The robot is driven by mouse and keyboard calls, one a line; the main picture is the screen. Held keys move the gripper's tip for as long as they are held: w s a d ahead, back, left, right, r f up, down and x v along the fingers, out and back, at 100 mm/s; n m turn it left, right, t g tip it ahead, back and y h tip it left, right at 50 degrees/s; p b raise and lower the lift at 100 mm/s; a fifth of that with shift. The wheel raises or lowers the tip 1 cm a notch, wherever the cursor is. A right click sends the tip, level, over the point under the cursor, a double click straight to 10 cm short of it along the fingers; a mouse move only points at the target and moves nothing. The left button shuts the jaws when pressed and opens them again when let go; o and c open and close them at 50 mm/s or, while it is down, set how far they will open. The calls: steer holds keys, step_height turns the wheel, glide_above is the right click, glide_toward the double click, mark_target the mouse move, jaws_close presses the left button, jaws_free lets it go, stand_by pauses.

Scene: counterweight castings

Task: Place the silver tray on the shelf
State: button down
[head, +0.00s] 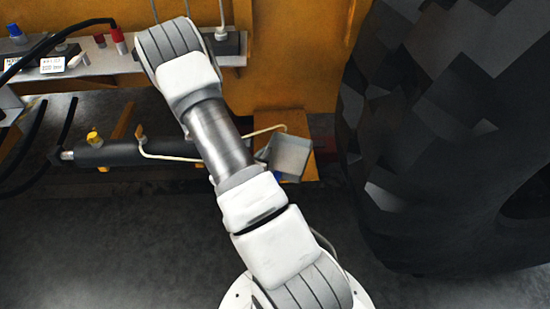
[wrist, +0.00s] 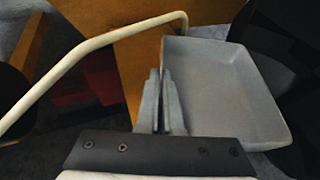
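The silver tray (head: 291,155) is a shallow grey rectangular dish, seen right of my arm in the head view and tilted there. In the wrist view the tray (wrist: 225,90) fills the right side, with its open inside showing. My gripper (wrist: 162,85) has its two fingers close together at the tray's left wall, which runs down between them. In the head view my arm hides most of the gripper. A grey ledge like a shelf (head: 118,64) runs along the yellow wall at upper left, well apart from the tray.
The ledge carries a red-capped fitting (head: 117,35), white labels (head: 52,65) and dark cables. A cream bent pipe (head: 172,158) passes close to the tray, beside a black cylinder (head: 105,152). A large black tyre (head: 430,130) stands at right. The floor in front is clear.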

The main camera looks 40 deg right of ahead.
steer(key=w+d+f+b, duration=0.1)
steer(key=w+d+f, duration=0.1)
steer(key=w+d, duration=0.1)
steer(key=w+d+f+b, duration=0.2)
steer(key=w+d+f, duration=0.1)
steer(key=shift+w+d+f, duration=0.3)
steer(key=shift+w+f, duration=0.05)
step_height(320, 180, down, 4)
steer(key=shift+w+f+b, duration=0.1)
steer(key=shift+b, duration=1.05)
steer(key=c, duration=1.5)
jaws_free()
steer(key=o, duration=0.4)
steer(key=shift+o, duration=0.2)
